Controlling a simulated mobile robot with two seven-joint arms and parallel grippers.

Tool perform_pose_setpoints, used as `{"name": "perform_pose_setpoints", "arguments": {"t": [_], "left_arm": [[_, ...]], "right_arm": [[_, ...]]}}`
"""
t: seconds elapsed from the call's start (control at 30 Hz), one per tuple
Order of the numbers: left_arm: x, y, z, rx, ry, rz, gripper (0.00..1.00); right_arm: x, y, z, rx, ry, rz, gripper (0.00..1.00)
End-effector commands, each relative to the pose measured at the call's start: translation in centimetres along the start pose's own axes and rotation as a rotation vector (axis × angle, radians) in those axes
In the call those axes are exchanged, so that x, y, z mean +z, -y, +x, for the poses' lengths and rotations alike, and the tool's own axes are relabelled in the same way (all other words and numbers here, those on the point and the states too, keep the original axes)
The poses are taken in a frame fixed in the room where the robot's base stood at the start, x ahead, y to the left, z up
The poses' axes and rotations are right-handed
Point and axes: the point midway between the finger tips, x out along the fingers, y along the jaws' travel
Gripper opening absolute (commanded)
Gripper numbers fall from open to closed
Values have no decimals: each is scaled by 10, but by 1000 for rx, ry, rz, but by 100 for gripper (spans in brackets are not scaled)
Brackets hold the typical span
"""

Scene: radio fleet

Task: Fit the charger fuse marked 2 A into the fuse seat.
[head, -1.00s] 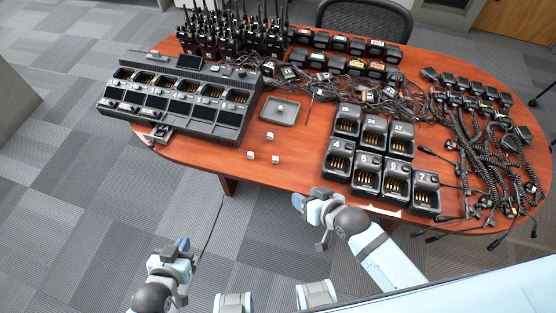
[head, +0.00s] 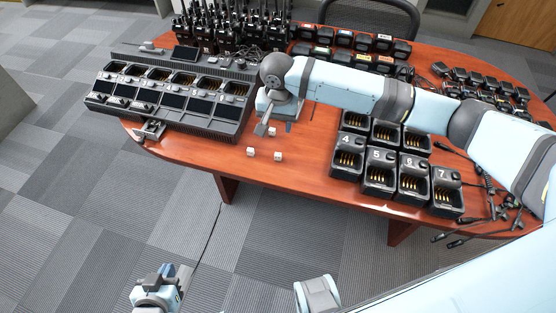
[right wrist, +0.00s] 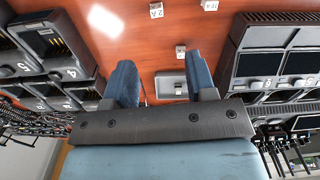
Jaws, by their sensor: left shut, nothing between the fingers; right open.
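Three small white fuse blocks lie on the table. The one marked 2 A (right wrist: 156,11) is at the top of the right wrist view and is the front right block (head: 278,155) in the head view. The one marked 10 A (right wrist: 209,5) is the front left block (head: 250,152). A third block (right wrist: 180,50) lies behind them, its mark unreadable. A grey drawer-like part (head: 150,131), possibly the fuse seat, projects from the big charger's front left. My right gripper (right wrist: 160,82) is open and empty above the table near the blocks. My left gripper (head: 172,278) is shut and empty, off the table.
The multi-bay charger (head: 165,100) stands at the left. A shallow grey tray (right wrist: 166,88) with a small item is partly hidden by my right arm in the head view. Single chargers (head: 380,175) stand at the right, radios (head: 235,32) behind.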

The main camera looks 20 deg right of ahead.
Motion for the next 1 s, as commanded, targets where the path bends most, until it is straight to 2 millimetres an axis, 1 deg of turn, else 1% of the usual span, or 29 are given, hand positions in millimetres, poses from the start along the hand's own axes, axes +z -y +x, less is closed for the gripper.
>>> {"name": "perform_pose_setpoints", "arguments": {"t": [0.07,0.17,0.3,0.4,0.5,0.67,0.77,0.9,1.0], "left_arm": [[0,0,1,0,-3,-1,0],[1,0,2,0,-3,-3,0],[4,0,3,1,-1,-5,0],[5,0,4,1,1,-7,0],[6,0,5,1,3,-9,0],[7,0,5,1,5,-10,0],[8,0,6,1,6,-11,0],[11,0,7,1,9,-13,0],[11,0,8,1,11,-15,0]], "right_arm": [[-3,-2,4,16,0,15,51],[-4,-4,18,22,1,20,51],[-3,-4,47,20,0,19,51],[-3,-4,64,19,0,18,51],[-3,-4,77,18,0,17,51],[-2,-4,86,16,-1,16,51],[-1,-4,98,18,-1,16,51],[2,-5,120,17,-1,17,51],[2,-5,130,16,-2,16,51]]}}
